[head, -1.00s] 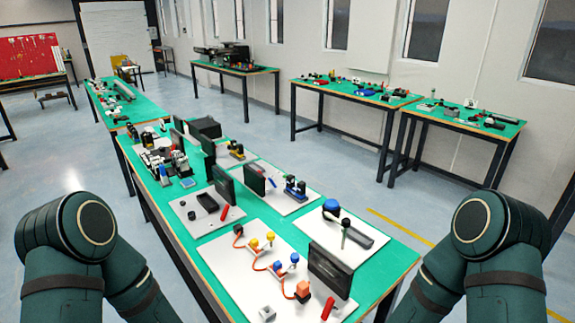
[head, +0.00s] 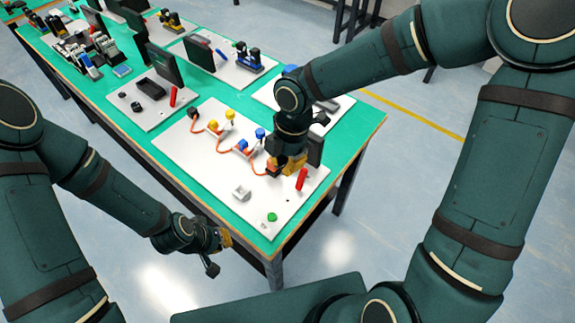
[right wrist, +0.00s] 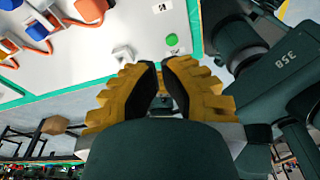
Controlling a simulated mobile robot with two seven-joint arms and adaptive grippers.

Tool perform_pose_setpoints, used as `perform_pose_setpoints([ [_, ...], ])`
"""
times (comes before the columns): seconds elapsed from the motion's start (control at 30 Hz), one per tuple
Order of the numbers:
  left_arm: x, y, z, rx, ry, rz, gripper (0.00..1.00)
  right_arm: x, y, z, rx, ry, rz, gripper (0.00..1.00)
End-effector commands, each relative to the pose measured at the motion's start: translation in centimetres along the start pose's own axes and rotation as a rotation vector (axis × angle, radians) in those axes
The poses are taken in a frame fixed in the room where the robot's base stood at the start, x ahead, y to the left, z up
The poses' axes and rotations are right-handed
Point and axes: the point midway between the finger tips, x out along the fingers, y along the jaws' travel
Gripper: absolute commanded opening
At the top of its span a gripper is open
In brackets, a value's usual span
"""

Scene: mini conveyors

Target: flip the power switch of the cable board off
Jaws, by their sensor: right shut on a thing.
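The cable board (head: 190,155) is the nearest white board on the table. It carries orange cables, yellow and blue plugs, a pale grey block (head: 242,193), a red upright piece (head: 301,180) and a green button (head: 272,217). I cannot tell for sure which part is the power switch. My right gripper (head: 287,166) is at the board's right side, left of the red piece. In the right wrist view its yellow fingers (right wrist: 161,75) are close together on something I cannot make out; the grey block (right wrist: 122,54) and green button (right wrist: 172,40) lie beyond. My left gripper (head: 220,245) is off the table's front-left edge.
Other white boards with black panels and parts fill the table further back. The green table top (head: 345,135) is bare along its right edge. Open floor (head: 400,150) lies to the right.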

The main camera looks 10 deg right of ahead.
Motion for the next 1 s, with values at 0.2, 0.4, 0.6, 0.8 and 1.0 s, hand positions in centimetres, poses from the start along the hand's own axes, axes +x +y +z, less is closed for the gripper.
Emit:
perform_pose_setpoints([
  [0.2, 0.3, -0.1, 0.2, 0.001, -0.003, 0.000, 0.00, -1.6, -0.1, 0.8, -0.153, -0.067, -0.029, 0.00],
  [0.4, 1.1, -0.4, 0.5, 0.003, -0.009, 0.001, 0.00, 1.0, -0.2, 1.0, -0.155, -0.064, -0.033, 0.00],
  [0.6, 2.3, -0.9, 1.0, 0.006, -0.019, 0.002, 0.00, 5.1, -0.3, 1.2, -0.153, -0.063, -0.033, 0.00],
  [0.8, 3.5, -1.3, 1.0, 0.007, -0.017, 0.002, 0.00, 8.9, -0.4, 1.4, -0.152, -0.062, -0.031, 0.00],
  [1.0, 3.5, -1.3, 0.9, 0.007, -0.016, 0.002, 0.00, 8.7, 0.1, 4.4, -0.147, -0.064, -0.028, 0.00],
])
